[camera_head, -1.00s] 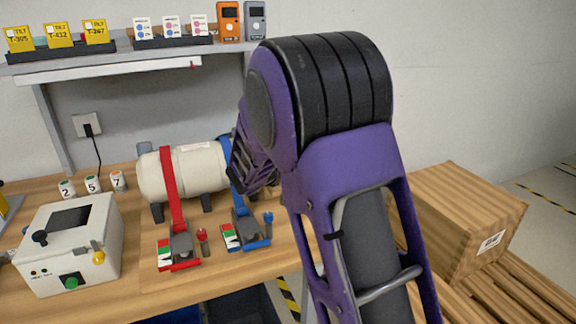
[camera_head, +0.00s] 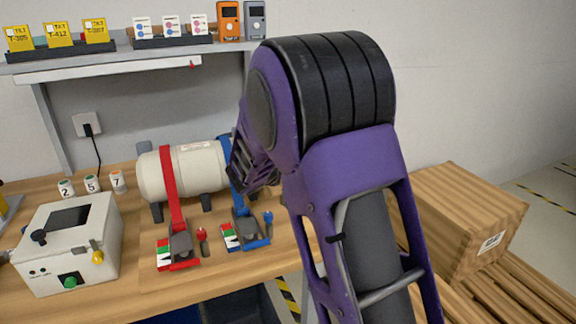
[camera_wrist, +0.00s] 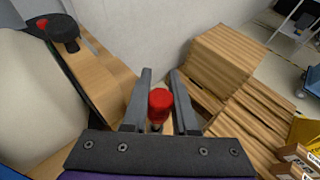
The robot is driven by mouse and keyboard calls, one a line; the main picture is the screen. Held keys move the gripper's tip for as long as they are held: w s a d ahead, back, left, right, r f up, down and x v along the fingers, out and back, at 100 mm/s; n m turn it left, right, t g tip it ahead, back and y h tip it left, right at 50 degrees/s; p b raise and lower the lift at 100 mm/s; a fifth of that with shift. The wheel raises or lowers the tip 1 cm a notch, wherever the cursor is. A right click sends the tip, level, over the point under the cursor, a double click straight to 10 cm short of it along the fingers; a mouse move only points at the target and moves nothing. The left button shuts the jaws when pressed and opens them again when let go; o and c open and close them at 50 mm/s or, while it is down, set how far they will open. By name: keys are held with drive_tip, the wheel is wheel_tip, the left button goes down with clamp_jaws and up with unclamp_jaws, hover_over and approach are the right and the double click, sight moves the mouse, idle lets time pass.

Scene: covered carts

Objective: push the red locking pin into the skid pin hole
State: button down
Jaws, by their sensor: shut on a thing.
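A pin with a red cap (camera_wrist: 159,102) and a greyish stem is between the fingers of my gripper (camera_wrist: 160,112) in the wrist view. My gripper is shut on it, and the pin is off to the right of the pale tank (camera_wrist: 35,95). In the head view my purple arm hides the fingertips and this pin. A similar red-topped piece (camera_head: 202,234) stands beside the red strap ratchet (camera_head: 179,248). A blue-topped piece (camera_head: 268,217) stands beside the blue ratchet (camera_head: 246,232). I cannot make out the skid pin hole in either view.
The tank (camera_head: 183,174) lies on the wooden bench, held by red and blue straps. A white control box (camera_head: 69,243) stands at the bench's left. A wooden crate (camera_head: 470,220) is at right. A shelf (camera_head: 120,62) with yellow tags and meters runs above.

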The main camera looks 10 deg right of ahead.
drive_tip(key=shift+f+b, duration=1.15)
drive_tip(key=shift+f, duration=0.9)
drive_tip(key=c, duration=0.6)
unclamp_jaws()
drive_tip(key=shift+f, duration=0.1)
drive_tip(key=shift+a, duration=0.1)
drive_tip(key=p+v, duration=0.2)
drive_tip(key=v, duration=1.5)
drive_tip(key=shift+s+d+r, duration=0.2)
drive_tip(key=shift+r, duration=0.05)
